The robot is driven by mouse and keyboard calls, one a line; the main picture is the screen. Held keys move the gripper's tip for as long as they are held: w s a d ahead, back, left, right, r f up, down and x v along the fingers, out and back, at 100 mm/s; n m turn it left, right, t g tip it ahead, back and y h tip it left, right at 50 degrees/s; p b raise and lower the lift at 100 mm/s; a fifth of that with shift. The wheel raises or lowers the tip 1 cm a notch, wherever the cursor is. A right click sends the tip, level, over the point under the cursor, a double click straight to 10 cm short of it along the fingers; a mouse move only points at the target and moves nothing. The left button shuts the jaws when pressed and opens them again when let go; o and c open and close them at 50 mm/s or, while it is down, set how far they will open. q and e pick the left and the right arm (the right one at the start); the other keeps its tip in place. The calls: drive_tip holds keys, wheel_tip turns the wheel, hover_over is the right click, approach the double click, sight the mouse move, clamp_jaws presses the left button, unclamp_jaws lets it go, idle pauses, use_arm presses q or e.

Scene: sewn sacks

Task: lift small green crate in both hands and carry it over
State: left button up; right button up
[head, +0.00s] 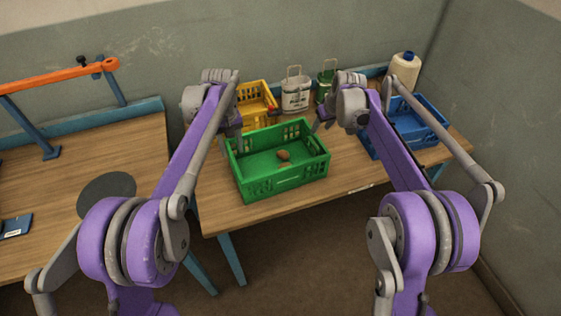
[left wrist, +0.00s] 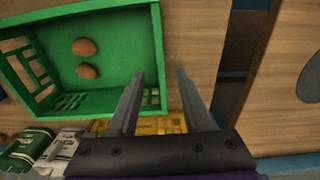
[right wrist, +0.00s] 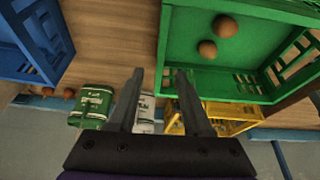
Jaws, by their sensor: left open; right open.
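The small green crate (head: 285,187) stands upright on the wooden table in the head view. Brown round items (head: 283,155) lie on its floor; two show in the left wrist view (left wrist: 86,71). My left gripper (head: 236,140) is open at the crate's left side; in the left wrist view its fingers (left wrist: 165,95) point toward the crate's end wall. My right gripper (head: 322,122) is open by the crate's back right corner; in the right wrist view its fingers (right wrist: 170,90) lie near the wall edge. I cannot tell whether either touches the crate. Neither holds anything.
A yellow crate (head: 256,100) stands behind the green one. A white sack (head: 296,96) and a green sack (head: 325,84) stand at the back. Another table (head: 120,150) is at the left, beyond a gap.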

sight(314, 138)
use_arm(q)
wheel_tip(314, 138, down, 11)
drive_tip(key=shift+r, duration=0.1)
use_arm(e)
drive_tip(key=x, duration=1)
drive_tip(key=shift+w+a+f, duration=0.1)
drive_tip(key=shift+f, duration=0.3)
use_arm(q)
clamp_jaws()
use_arm(e)
clamp_jaws()
idle(0.4)
